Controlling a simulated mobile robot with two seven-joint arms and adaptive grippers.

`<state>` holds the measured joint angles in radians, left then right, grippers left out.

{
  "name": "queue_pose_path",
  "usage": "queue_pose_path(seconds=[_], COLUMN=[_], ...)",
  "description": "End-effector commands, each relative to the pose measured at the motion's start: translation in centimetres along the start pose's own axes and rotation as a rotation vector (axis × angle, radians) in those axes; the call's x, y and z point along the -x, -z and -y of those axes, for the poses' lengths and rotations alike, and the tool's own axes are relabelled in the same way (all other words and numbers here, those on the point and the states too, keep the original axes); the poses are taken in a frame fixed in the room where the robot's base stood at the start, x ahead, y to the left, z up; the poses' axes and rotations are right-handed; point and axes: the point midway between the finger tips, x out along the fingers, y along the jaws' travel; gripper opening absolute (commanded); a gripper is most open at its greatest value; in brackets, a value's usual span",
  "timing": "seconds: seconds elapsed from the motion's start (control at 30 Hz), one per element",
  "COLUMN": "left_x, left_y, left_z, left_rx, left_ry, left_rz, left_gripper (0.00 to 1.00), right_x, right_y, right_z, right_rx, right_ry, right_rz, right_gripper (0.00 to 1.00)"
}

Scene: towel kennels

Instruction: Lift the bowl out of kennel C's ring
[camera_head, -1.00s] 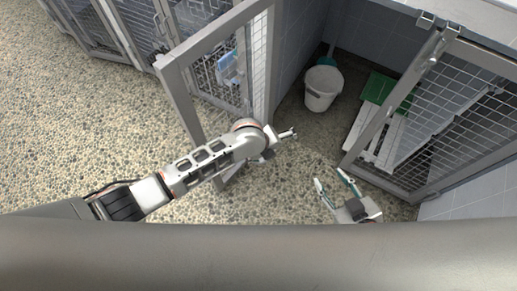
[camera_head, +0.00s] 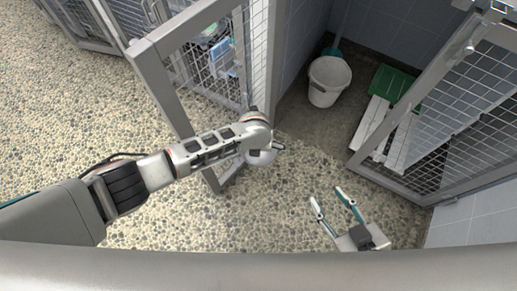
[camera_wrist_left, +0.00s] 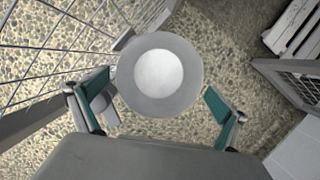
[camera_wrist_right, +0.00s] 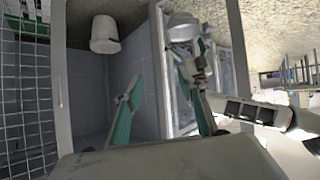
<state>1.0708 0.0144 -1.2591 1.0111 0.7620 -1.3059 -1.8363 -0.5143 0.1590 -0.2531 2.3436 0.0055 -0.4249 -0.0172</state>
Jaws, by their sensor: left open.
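A round bowl (camera_wrist_left: 159,72) with a wide grey rim and a pale inside shows in the left wrist view. It lies between and beyond the fingers of my open left gripper (camera_wrist_left: 158,92), which appear apart from it. In the right wrist view the bowl (camera_wrist_right: 183,27) is held out beside the kennel door's frame, with my left gripper close to it. The ring under it is hidden, so I cannot tell how it sits. In the head view my left arm largely hides this spot. My right gripper (camera_head: 327,195) is open and empty over the floor, right of the left one.
The open mesh door (camera_head: 175,80) stands left of the kennel opening, close to my left arm. Another mesh door (camera_head: 450,110) stands at the right. A white bucket (camera_head: 328,82) and a green-and-white slatted platform (camera_head: 372,127) are inside. The pebbled floor in front is clear.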

Motion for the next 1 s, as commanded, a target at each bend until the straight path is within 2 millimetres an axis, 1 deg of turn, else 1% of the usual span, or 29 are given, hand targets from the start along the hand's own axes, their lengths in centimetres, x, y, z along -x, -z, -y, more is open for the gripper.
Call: queue_pose_path(seconds=[0.03, 0.1, 0.2, 0.33, 0.43, 0.47, 0.5, 0.57, 0.6, 0.83, 1.0], left_x=[-1.8, -2.9, -3.8, -3.6, -3.4, -3.4, -3.4, -3.4, -3.4, -3.4, -3.0], left_y=[1.1, 1.2, 1.1, 0.5, 0.3, 0.3, 0.2, 0.3, 0.3, 0.3, 0.2], left_z=[0.1, 0.1, 0.1, 0.1, 0.1, 0.0, 0.0, 0.1, 0.1, 0.1, 0.0], left_rx=[0.0, 0.001, 0.001, 0.001, 0.001, 0.001, 0.001, 0.001, 0.001, 0.001, 0.002], left_ry=[0.001, 0.0, 0.001, 0.0, 0.0, 0.0, 0.0, 0.0, 0.0, 0.001, 0.0], left_rz=[-0.017, -0.019, -0.016, -0.006, -0.004, -0.004, -0.003, -0.004, -0.004, -0.004, -0.002], left_gripper=[1.0, 1.0, 1.0, 1.0, 1.0, 0.97, 0.87, 0.71, 0.68, 0.68, 0.68], right_x=[-0.2, -0.4, -0.6, -0.5, -0.5, -0.5, -0.4, -0.5, -0.5, -0.5, -0.5], right_y=[-0.6, -0.1, 0.7, 1.7, 1.9, 1.9, 1.9, 1.9, 1.8, 1.4, 1.7], right_z=[0.5, 0.9, 1.3, 1.2, 1.1, 1.1, 1.1, 1.1, 1.2, 1.2, 1.1], right_rx=[-0.016, -0.032, -0.05, -0.056, -0.056, -0.056, -0.056, -0.056, -0.056, -0.054, -0.05], right_ry=[0.008, 0.016, 0.021, 0.019, 0.018, 0.018, 0.018, 0.018, 0.018, 0.019, 0.018], right_rz=[0.005, -0.008, -0.03, -0.05, -0.053, -0.053, -0.053, -0.053, -0.052, -0.044, -0.047], right_gripper=[0.4, 0.4, 0.4, 0.4, 0.4, 0.4, 0.4, 0.4, 0.4, 0.4, 0.4])
